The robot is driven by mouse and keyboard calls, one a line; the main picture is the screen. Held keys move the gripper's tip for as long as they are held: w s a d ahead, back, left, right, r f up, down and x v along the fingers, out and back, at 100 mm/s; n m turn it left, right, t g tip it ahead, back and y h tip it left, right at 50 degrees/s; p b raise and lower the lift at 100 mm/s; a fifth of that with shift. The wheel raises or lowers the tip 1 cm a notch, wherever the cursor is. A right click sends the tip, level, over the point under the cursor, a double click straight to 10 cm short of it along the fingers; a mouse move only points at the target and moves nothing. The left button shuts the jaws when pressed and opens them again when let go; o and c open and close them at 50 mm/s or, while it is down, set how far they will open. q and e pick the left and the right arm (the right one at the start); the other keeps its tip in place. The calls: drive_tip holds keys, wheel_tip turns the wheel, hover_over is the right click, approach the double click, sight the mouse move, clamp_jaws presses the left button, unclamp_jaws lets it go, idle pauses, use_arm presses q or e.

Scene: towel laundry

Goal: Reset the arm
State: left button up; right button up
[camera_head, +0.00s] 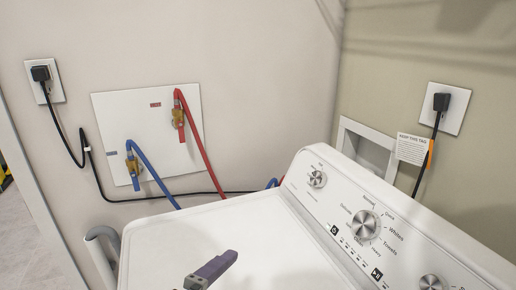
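A small part of one gripper, grey-purple with a dark end (210,271), shows at the bottom edge, left of the middle. It slants up to the right from the lower left, so I take it as my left gripper. It appears in front of the white top of the washing machine (165,245); whether it touches the top I cannot tell. Only one finger-like piece shows, so its opening and anything in it are hidden. My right gripper is out of view.
The washer's raised control panel (340,215) with several knobs runs along the right. Behind it are a wall plate (119,120) with a red hose (203,152) and a blue hose (155,177). A grey pipe (103,250) stands left of the washer. The visible washer top is otherwise clear.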

use_arm(q)
drive_tip(key=s+a+r+n+g+y+p, duration=0.1)
drive_tip(key=s+a+r+n+g+p, duration=0.1)
drive_tip(key=s+a+r+n+p, duration=0.2)
drive_tip(key=s+a+r+n+g+y+p, duration=0.1)
drive_tip(key=s+a+r+n+g+p, duration=0.2)
drive_tip(key=s+r+n+p, duration=0.6)
drive_tip(key=s+a+r+n+g+y+p, duration=0.1)
drive_tip(key=s+a+r+n+g+p, duration=0.2)
drive_tip(key=r+p, duration=1)
drive_tip(key=s+a+r+n, duration=0.3)
drive_tip(key=s+r+n, duration=0.1)
drive_tip(key=r, duration=0.1)
drive_tip(key=shift+r+y, duration=0.15)
drive_tip(key=shift+y, duration=0.25)
